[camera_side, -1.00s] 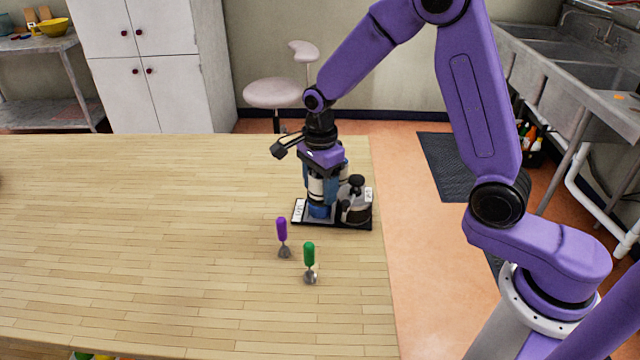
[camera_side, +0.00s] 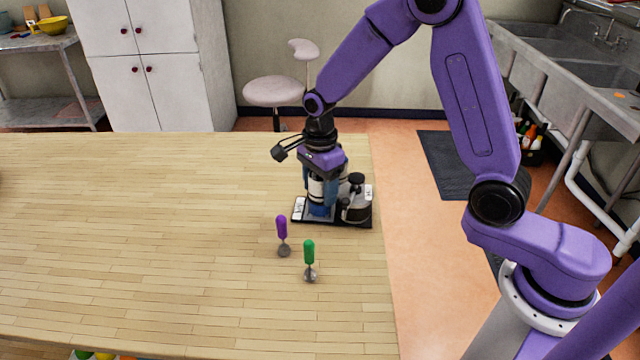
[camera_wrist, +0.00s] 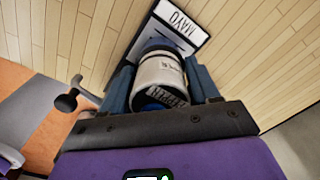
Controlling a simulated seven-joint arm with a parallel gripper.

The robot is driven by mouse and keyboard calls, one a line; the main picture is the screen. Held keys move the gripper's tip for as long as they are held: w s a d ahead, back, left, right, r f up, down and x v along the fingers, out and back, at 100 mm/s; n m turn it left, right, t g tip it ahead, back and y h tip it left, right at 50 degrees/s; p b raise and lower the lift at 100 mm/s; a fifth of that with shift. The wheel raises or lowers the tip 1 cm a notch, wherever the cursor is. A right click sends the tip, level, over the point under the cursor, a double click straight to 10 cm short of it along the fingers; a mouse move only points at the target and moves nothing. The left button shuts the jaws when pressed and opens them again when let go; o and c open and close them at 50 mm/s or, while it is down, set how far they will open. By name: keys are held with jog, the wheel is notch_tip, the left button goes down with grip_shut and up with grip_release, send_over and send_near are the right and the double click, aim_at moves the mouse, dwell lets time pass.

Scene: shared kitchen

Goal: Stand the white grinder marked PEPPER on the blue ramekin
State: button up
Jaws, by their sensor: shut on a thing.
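My gripper (camera_side: 320,190) is shut on the white grinder (camera_side: 316,187), which is held upright between the blue fingers. In the wrist view the grinder (camera_wrist: 160,72) shows a white body with dark bands and small lettering I cannot fully read. The blue ramekin (camera_side: 319,210) shows low on the dark tray, directly below the grinder. The fingers partly hide it, and I cannot tell whether the grinder's base touches it.
A dark-topped container (camera_side: 356,202) stands close on the gripper's right.

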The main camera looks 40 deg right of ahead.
jog(key=o, duration=1)
jog(key=shift+r, duration=5.45)
jog(key=shift+s+a+r+n, duration=0.1)
jog(key=shift+s+a+n, duration=0.2)
jog(key=shift+n, duration=0.4)
jog(key=s+d+n, duration=0.1)
jog(key=s+n, duration=0.8)
jog(key=n, duration=0.1)
jog(key=s+d+f+n, duration=0.1)
jog(key=s+d+n, duration=0.1)
jog(key=s+n, duration=0.8)
jog(key=s+d+n, duration=0.1)
jog(key=s+n, duration=0.8)
jog(key=n, duration=0.1)
jog(key=shift+s+d+f, duration=0.25)
jog(key=shift+s+d, duration=0.05)
jog(key=shift+d, duration=0.1)
